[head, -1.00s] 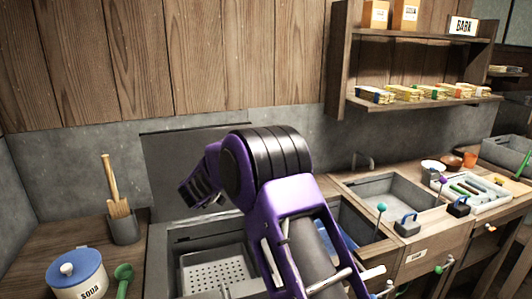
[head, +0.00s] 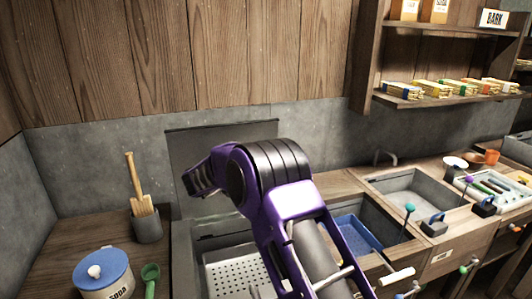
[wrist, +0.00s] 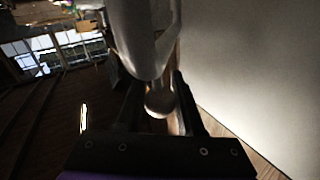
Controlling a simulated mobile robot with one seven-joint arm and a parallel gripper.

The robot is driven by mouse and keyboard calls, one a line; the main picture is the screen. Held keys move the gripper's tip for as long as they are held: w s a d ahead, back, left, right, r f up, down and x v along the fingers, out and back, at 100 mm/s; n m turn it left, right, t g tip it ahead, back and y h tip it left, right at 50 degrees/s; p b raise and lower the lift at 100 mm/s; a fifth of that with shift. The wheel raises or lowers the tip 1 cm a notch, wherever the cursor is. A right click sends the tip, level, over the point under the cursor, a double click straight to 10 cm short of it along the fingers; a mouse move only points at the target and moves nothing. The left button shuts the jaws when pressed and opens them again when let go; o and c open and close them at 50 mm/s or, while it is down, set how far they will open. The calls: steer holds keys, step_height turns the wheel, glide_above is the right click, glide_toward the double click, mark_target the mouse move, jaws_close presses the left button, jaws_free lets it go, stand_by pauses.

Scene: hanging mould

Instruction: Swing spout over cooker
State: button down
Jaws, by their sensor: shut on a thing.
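In the wrist view my gripper (wrist: 156,100) is shut on a small round knob (wrist: 160,98). A smooth pale grey metal piece, apparently the spout (wrist: 148,40), stands directly above and beyond the knob. Whether the two are one part is hard to tell in the dark. In the head view my purple arm covers the middle, and the gripper and spout cannot be made out. A sunken metal well with a perforated white tray (head: 232,272), which may be the cooker, lies left of my arm. A grey panel (head: 200,145) stands upright behind it.
Right of my arm are a blue tray (head: 358,232) and a sink (head: 410,190). A shelf (head: 440,100) hangs at upper right.

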steer(key=shift+r, duration=0.1)
steer(key=c, duration=0.5)
jaws_free()
steer(key=shift+d, duration=0.1)
steer(key=shift+c, duration=0.2)
steer(key=v, duration=1.7)
steer(key=shift+b, duration=0.4)
steer(key=shift+s, duration=0.15)
